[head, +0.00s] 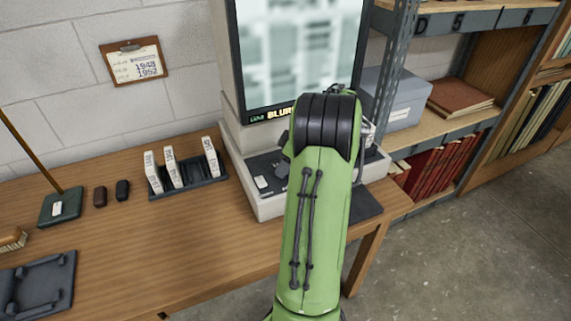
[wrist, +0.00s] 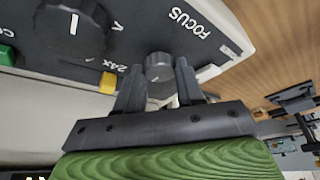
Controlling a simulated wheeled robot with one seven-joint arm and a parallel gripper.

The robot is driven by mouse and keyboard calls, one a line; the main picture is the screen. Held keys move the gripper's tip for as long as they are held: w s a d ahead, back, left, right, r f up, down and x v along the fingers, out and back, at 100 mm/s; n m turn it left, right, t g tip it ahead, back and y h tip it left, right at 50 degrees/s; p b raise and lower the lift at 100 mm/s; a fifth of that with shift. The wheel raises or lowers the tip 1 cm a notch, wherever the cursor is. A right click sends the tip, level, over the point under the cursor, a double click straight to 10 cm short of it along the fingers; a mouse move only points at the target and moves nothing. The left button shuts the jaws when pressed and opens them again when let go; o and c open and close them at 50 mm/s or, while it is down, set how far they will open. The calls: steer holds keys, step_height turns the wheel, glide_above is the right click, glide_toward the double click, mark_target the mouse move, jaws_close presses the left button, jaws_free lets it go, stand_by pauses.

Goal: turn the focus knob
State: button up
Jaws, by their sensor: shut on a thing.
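The focus knob (wrist: 159,73) is a small dark grey knob with a white pointer line, on the reader's panel under the word FOCUS in the wrist view. My gripper (wrist: 160,90) has one dark finger on each side of it and is shut on it. In the head view my green arm reaches over the reader's base and hides the knob and my gripper. The reader's screen (head: 300,50) shows a blurred grey-green picture, and the label below it begins "BLUR"; the rest is hidden by my arm.
A larger black knob (wrist: 75,28) and a yellow button (wrist: 107,83) sit left of the focus knob. A rack (head: 188,185) with several white boxes stands on the wooden desk (head: 150,245). Shelves (head: 440,140) with books stand at the right.

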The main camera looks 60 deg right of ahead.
steer(key=shift+m, duration=0.3)
steer(key=m, duration=0.1)
steer(key=m+h+b, duration=0.1)
steer(key=m, duration=0.1)
steer(key=shift+a+h, duration=0.2)
steer(key=shift+h, duration=0.1)
steer(key=shift+m+h, duration=0.7)
steer(key=shift+m, duration=1.3)
steer(key=o, duration=1)
